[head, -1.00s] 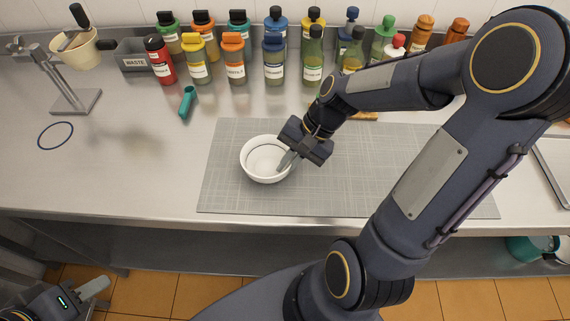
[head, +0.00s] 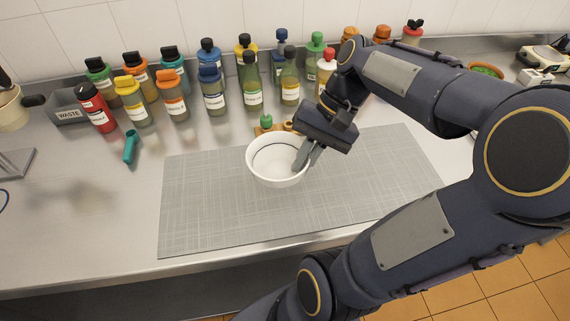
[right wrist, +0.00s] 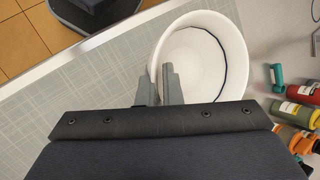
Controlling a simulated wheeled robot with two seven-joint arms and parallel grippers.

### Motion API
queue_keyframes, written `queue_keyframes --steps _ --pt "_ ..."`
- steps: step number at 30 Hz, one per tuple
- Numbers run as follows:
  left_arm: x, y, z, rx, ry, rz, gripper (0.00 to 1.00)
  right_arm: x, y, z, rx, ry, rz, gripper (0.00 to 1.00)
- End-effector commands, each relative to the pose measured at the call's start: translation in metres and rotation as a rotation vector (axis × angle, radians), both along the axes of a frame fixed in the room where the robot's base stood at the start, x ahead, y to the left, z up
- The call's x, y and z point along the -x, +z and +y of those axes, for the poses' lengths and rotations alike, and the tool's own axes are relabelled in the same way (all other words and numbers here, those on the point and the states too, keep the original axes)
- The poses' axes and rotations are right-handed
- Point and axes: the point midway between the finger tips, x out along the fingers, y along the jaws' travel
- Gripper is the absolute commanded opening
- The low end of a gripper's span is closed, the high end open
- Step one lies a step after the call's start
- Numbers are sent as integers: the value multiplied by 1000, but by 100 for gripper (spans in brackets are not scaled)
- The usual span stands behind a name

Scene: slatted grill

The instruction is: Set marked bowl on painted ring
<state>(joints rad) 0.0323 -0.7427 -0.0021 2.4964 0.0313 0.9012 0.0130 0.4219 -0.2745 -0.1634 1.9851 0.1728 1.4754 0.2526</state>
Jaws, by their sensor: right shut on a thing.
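The white bowl (head: 277,176), with a dark line around its inside, is over the grey mat (head: 200,215) in the head view. It appears raised a little above the mat, roughly level. My right gripper (head: 304,156) is shut on the bowl's right rim. In the right wrist view, the two fingers (right wrist: 158,82) pinch the wall of the bowl (right wrist: 200,60). The blue painted ring (head: 4,198) is cut off at the left edge of the head view, with only a sliver showing. My left gripper is out of view.
Several sauce bottles (head: 213,95) line the back of the counter. A teal object (head: 130,147) lies left of the mat. A wooden piece (head: 266,130) lies behind the bowl. A metal stand (head: 14,165) is at far left. The counter left of the mat is largely clear.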

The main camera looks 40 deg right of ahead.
Motion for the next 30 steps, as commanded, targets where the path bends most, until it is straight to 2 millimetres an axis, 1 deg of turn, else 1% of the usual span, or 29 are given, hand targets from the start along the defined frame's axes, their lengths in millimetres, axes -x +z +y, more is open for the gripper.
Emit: queue_keyframes --steps 6,17,20,30 --pt "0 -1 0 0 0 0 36 6 4 -6 0 0 0 0" --pt "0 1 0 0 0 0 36 6 6 -6 0 1 -1 0" --pt "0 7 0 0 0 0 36 6 12 -6 0 1 -1 0" --pt "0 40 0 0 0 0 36 6 47 -6 0 1 -1 0"
